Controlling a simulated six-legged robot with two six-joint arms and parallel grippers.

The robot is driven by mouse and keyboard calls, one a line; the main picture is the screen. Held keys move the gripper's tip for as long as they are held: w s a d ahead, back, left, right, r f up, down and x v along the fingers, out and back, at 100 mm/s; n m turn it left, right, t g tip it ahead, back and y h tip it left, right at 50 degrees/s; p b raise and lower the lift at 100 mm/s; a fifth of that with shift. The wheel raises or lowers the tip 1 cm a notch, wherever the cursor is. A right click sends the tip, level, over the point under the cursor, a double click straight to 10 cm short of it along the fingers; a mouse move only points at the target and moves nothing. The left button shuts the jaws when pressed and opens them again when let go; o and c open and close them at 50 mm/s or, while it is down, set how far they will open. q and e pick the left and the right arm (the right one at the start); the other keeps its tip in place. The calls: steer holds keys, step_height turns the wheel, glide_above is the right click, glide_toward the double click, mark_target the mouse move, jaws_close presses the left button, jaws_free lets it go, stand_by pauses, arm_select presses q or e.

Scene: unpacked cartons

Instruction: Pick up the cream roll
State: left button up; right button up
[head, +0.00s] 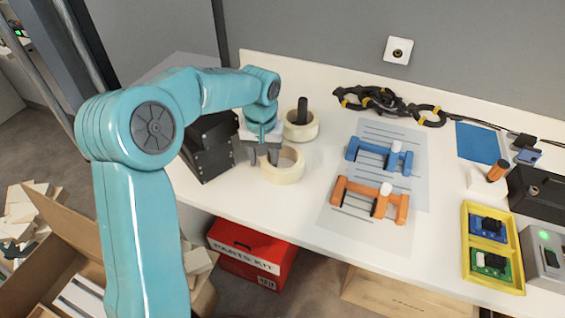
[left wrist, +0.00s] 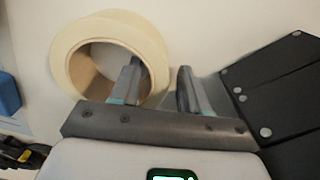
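A cream roll (head: 290,174) of tape lies flat on the white table, its ring open upward. It also shows in the left wrist view (left wrist: 70,58). My left gripper (head: 263,158) is low at the roll's left side, pointing down. In the left wrist view its fingers (left wrist: 158,78) are apart, with one over the roll's hole and the other outside, by the ring's right side. The near wall of the ring appears between them. I cannot tell whether either finger touches it. My right gripper is in neither view.
A second cream roll (head: 297,132) with a black cylinder (head: 302,110) stands just behind. A black box (head: 206,150) is close on the gripper's left. Blue (head: 365,152) and orange (head: 360,188) clamp-like parts lie on sheets to the right. A black cable (head: 375,98) lies along the back.

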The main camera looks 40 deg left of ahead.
arm_select(q)
steer(key=shift+w, duration=0.1)
jaws_close()
step_height(320, 180, up, 20)
steer(key=p, duration=0.5)
